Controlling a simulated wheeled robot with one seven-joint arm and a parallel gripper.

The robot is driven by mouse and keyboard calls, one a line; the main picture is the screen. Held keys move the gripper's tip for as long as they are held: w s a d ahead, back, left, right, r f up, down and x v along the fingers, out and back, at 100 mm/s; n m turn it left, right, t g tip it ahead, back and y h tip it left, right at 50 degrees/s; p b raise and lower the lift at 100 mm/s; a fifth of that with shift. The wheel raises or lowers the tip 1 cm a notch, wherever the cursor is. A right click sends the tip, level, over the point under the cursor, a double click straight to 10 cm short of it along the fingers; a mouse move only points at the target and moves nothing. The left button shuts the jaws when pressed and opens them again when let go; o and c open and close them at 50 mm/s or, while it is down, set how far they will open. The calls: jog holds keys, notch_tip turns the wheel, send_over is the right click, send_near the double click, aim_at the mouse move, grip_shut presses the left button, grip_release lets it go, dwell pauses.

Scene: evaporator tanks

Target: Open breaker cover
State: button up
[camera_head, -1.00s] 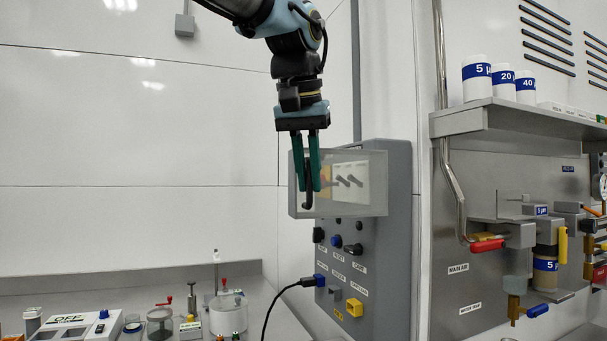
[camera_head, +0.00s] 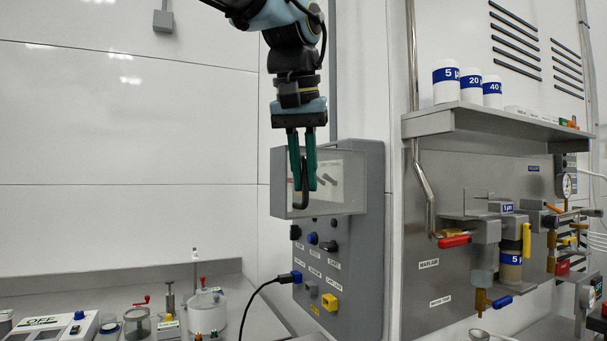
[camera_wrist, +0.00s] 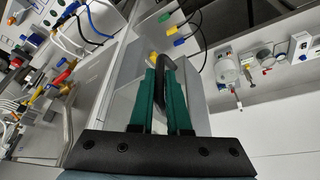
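The breaker cover (camera_head: 346,197) is a translucent box on the upper part of a grey control panel (camera_head: 373,250); dark switches show faintly through it. Its black, bar-like handle (camera_head: 303,199) is at the cover's left part. My gripper (camera_head: 303,188) points down in front of the cover, its two green fingers on either side of the handle. In the wrist view, the green fingertips (camera_wrist: 159,73) close in around the curved black handle (camera_wrist: 167,72) and appear shut on it. The cover's pale face (camera_wrist: 125,108) shows beside the fingers. The exact finger contact is partly hidden.
Below the cover are knobs, a blue plug (camera_head: 296,277) with a black cable and a yellow block (camera_head: 329,302). A shelf (camera_head: 480,122) with white containers and piping stands right. Lab items, including a white vessel (camera_head: 207,315), stand low left.

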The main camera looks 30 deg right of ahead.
jog(key=o, duration=0.5)
jog(key=shift+w+d, duration=0.1)
jog(key=shift+d, duration=0.05)
jog(key=shift+c, duration=0.2)
jog(key=b+v, duration=0.1)
jog(key=v, duration=0.9)
jog(key=shift+r, duration=0.35)
